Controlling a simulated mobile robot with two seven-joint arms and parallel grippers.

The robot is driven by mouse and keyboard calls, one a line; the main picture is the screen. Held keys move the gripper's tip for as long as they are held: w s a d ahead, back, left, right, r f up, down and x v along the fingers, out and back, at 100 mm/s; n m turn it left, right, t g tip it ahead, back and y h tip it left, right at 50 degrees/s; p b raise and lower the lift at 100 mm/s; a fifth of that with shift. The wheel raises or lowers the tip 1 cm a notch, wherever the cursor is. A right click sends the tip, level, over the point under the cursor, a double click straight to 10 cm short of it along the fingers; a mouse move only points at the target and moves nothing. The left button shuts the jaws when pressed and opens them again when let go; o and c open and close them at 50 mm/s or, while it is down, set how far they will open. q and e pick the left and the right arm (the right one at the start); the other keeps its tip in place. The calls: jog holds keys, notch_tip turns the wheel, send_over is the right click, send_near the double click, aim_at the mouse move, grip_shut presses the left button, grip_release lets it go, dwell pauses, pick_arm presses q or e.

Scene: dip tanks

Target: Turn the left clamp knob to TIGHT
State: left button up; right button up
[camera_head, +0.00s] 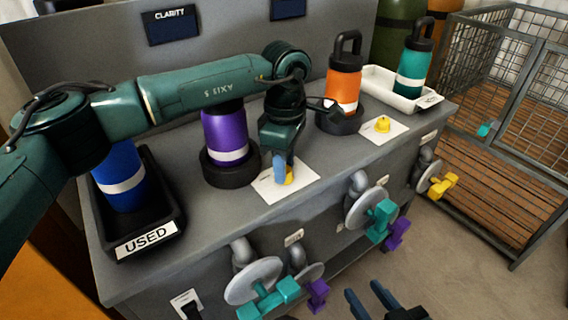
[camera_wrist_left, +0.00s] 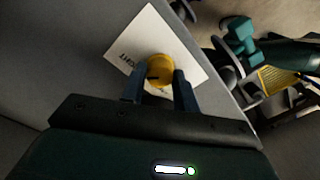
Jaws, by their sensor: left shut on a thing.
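The left clamp knob (camera_head: 289,177) is yellow and sits on a white card (camera_head: 304,178) in front of the purple bottle (camera_head: 225,135). My left gripper (camera_head: 284,172) is over it, pointing down, and hides most of it in the head view. The left wrist view shows the knob (camera_wrist_left: 160,68) between my left fingers (camera_wrist_left: 161,92), which are shut on it. A dark mark shows on the knob. The card (camera_wrist_left: 150,27) has printed words, only partly readable. My right gripper (camera_head: 370,300) is at the bottom of the head view, fingers apart and empty.
A second yellow knob (camera_head: 382,125) sits on its own card before the orange bottle (camera_head: 343,90). A blue bottle (camera_head: 121,180) stands in the black USED tray (camera_head: 172,215). Valves with teal handles (camera_head: 268,298) stick out from the bench front. A wire cage (camera_head: 520,110) stands at right.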

pick_arm(q)
jog(key=shift+m, duration=0.6)
jog(key=o, duration=1)
notch_tip(320, 180, up, 13)
jog(key=shift+w+d+r+p, duration=0.1)
jog(key=shift+w+p, duration=0.05)
jog(key=shift+p, duration=0.6)
